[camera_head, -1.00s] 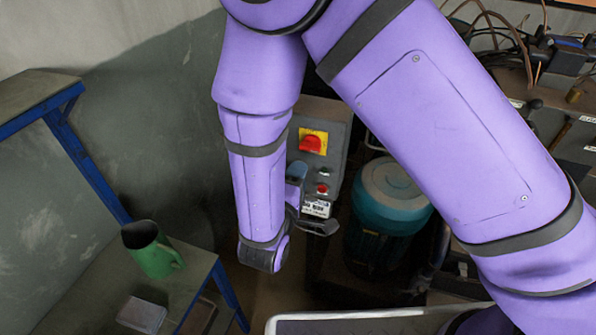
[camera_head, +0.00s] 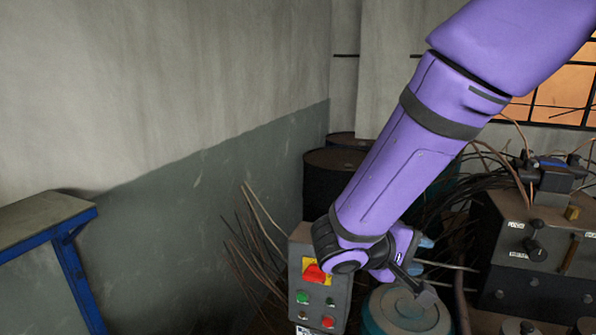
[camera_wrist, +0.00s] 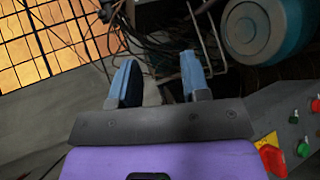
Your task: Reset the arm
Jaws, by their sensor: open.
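My purple arm reaches down from the upper right in the head view. My gripper (camera_head: 420,256) is at its lower end, just above the teal drum-shaped machine (camera_head: 408,310) and right of the grey control box (camera_head: 318,275). In the wrist view my gripper (camera_wrist: 160,82) shows two blue fingers spread apart with nothing between them. The gripper is open and empty. The arm hides part of the back corner behind it in the head view.
The control box has a red switch on a yellow plate (camera_head: 314,272) and several buttons. Dark barrels (camera_head: 333,178) stand behind the arm. A grey machine (camera_head: 530,260) with knobs is at right. A blue-framed table (camera_head: 40,225) stands at left, with open space between.

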